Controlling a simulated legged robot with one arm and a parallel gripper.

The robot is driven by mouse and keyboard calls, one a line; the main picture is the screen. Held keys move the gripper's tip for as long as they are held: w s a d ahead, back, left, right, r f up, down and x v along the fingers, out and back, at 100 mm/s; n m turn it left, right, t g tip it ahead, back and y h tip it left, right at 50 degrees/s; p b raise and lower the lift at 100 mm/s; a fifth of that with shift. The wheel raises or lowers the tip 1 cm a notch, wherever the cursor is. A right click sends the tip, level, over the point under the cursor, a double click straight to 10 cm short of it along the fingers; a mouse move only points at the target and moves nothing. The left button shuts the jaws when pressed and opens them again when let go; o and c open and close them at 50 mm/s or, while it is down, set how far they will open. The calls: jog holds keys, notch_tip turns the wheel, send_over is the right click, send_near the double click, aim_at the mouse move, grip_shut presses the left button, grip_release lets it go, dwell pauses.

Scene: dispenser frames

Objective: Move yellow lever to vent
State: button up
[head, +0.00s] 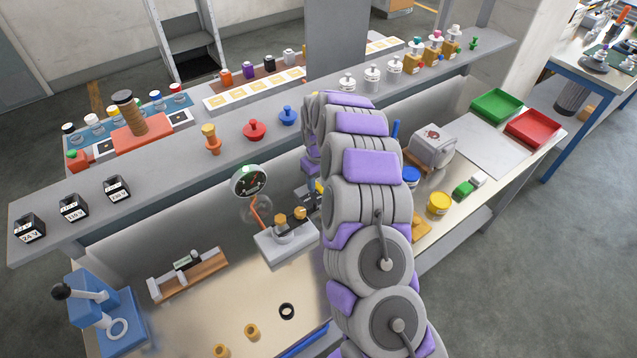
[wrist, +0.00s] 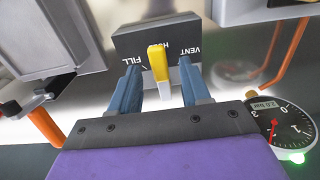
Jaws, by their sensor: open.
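The yellow lever (wrist: 158,64) stands out from a dark block (wrist: 125,48) marked FILL on the left, HOLD in the middle and VENT on the right in the wrist view. It sits near the HOLD mark, between FILL and VENT. My gripper (wrist: 160,82) is open, with one blue finger on each side of the lever. A gap shows between the lever and each finger. In the head view my arm hides most of the gripper and lever area.
A round gauge (wrist: 282,122) with a green light is at the right in the wrist view; the gauge (head: 249,180) also shows in the head view. Orange tubes (wrist: 288,52) flank the block. A grey fixture (head: 286,240) stands on the bench, below the shelf (head: 180,172).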

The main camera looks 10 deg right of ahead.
jog(key=shift+f, duration=0.4)
jog(key=shift+c, duration=0.2)
grip_shut()
